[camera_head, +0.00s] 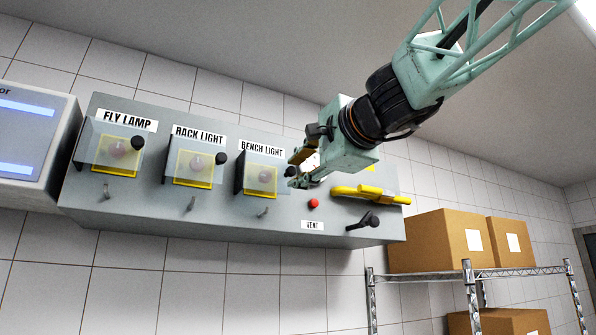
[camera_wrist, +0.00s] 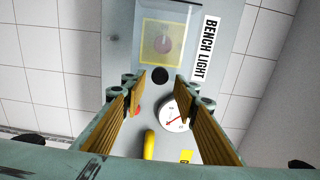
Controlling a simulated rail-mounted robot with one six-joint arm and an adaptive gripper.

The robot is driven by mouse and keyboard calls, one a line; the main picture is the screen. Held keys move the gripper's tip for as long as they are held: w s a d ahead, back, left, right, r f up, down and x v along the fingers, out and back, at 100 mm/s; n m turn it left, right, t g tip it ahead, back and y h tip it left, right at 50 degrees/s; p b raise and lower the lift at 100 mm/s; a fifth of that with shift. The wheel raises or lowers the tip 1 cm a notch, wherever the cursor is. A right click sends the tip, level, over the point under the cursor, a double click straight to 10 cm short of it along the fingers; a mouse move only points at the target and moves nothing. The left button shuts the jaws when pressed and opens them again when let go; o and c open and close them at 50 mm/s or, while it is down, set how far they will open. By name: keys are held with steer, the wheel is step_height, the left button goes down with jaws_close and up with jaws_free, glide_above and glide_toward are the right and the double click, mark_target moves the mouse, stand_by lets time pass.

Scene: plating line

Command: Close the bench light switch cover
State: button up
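The bench light switch cover (camera_head: 266,176) is a clear panel with a black knob (camera_head: 290,171) on its right side, below the BENCH LIGHT label. It stands in front of a yellow-framed round switch; I cannot tell whether it is fully shut. In the wrist view the cover (camera_wrist: 181,17) is at the top, with its knob (camera_wrist: 160,76) at its lower edge. My gripper (camera_head: 298,169) is just right of the cover. In the wrist view its two ridged fingers (camera_wrist: 158,88) are apart, with the knob between their tips in the picture. Contact with the knob does not show.
The fly lamp cover (camera_head: 115,150) and rack light cover (camera_head: 193,167) sit to the left with similar knobs. A red button (camera_head: 313,203), yellow handle (camera_head: 357,192) and black vent lever (camera_head: 364,221) are close to my gripper. A white dial (camera_wrist: 174,115) shows between the fingers.

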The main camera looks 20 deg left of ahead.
steer(key=shift+s, duration=0.15)
steer(key=v, duration=1.1)
steer(key=shift+s+d, duration=0.25)
steer(key=shift+d, duration=0.05)
stand_by(0.9)
steer(key=s+d+f+n+g+h+b, duration=0.1)
steer(key=s+d+f+n+h, duration=0.2)
steer(key=f, duration=1)
steer(key=s+d+f+n+g+h+b, duration=0.1)
steer(key=s+d+f+g+b, duration=0.3)
steer(key=f, duration=0.8)
steer(key=s+d+f+n+t+h+p, duration=0.15)
steer(key=d+f, duration=0.35)
steer(key=f, duration=0.8)
steer(key=s+d+f+n+g+h+b, duration=0.1)
steer(key=s+d+f+g+h, duration=0.1)
steer(key=s+d+f, duration=0.4)
steer(key=s+d+f+n+g+h+b, duration=0.1)
steer(key=s+d+f, duration=0.5)
steer(key=f, duration=0.9)
steer(key=s+d+f+n+g+h+b, duration=0.2)
steer(key=s+d+f+g+h, duration=0.1)
steer(key=s+d+f, duration=0.4)
steer(key=s+f, duration=0.3)
steer(key=f, duration=0.1)
steer(key=shift+f+b, duration=0.2)
steer(key=shift+b, duration=0.15)
